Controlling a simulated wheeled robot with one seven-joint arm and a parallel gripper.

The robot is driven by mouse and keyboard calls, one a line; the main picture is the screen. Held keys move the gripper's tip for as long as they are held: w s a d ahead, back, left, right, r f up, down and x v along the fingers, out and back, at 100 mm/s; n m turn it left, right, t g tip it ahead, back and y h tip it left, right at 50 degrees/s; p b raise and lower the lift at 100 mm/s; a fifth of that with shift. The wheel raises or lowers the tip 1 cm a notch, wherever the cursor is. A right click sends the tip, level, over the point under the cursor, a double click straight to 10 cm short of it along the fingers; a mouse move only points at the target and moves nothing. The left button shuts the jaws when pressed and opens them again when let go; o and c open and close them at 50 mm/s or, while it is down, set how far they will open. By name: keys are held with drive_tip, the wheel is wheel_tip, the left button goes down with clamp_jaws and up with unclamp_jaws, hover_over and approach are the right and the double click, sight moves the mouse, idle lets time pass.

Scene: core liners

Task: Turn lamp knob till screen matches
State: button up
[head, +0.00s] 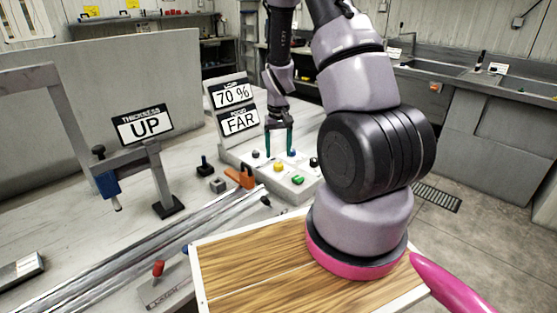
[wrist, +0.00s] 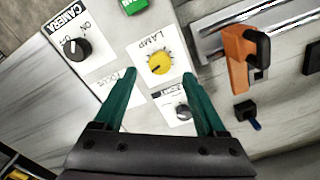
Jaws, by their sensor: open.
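The yellow lamp knob (wrist: 158,62) sits on its white LAMP label in the wrist view, with a dark pointer mark on it. It also shows on the sloped control box in the head view (head: 278,167). My gripper (wrist: 160,77) is open, with its two green fingers on either side of the knob's near side and nothing between them. In the head view my gripper (head: 279,153) points down over the box. Contact with the knob cannot be told. The upper screen (head: 232,94) reads 70 %, its small heading apparently LAMP. The screen below (head: 240,121) reads FAR.
A black CAMERA knob (wrist: 76,48), a green button (wrist: 135,5) and a grey knob (wrist: 182,112) surround the lamp knob. An orange clamp (wrist: 240,55) stands at right beside a metal rail. A THICKNESS sign (head: 142,127) reads UP.

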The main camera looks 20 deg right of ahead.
sight(279, 165)
wheel_tip(279, 165, up, 6)
drive_tip(key=shift+f, duration=0.1)
drive_tip(key=shift+s, duration=0.1)
idle(0.5)
